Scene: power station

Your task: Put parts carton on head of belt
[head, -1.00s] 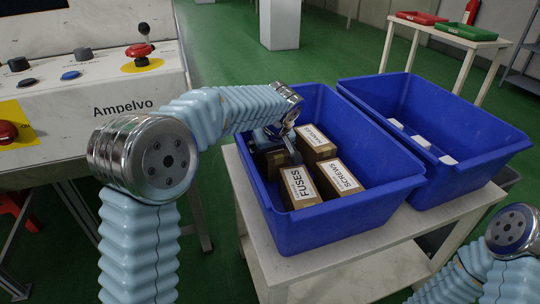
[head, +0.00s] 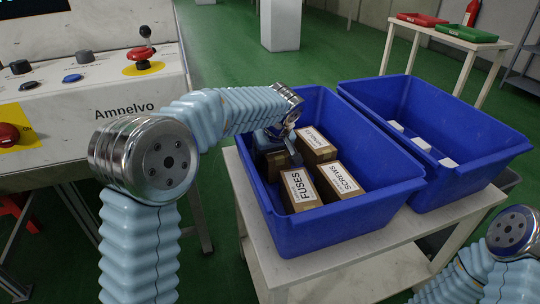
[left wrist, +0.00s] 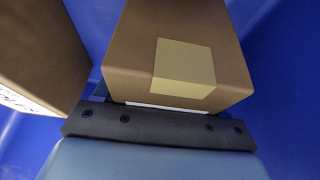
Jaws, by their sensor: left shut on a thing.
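My left gripper (head: 279,146) reaches down into the near blue bin (head: 345,232). It is shut on a brown carton at the bin's back left, which is mostly hidden behind the gripper in the head view. In the left wrist view this carton (left wrist: 130,48) shows a plain yellowish label and sits against the dark finger bar (left wrist: 160,128). Beside it in the bin stand a carton marked FUSES (head: 300,189), one marked SCREWS (head: 340,182) and a third labelled carton (head: 316,146). My right gripper is out of view. I cannot make out a belt.
A second blue bin (head: 478,165) with several small white pieces stands right of the first, on a pale table (head: 262,245). A control panel marked Ampelvo (head: 130,105) is at the left. A further table with red (head: 417,18) and green (head: 466,33) trays stands behind.

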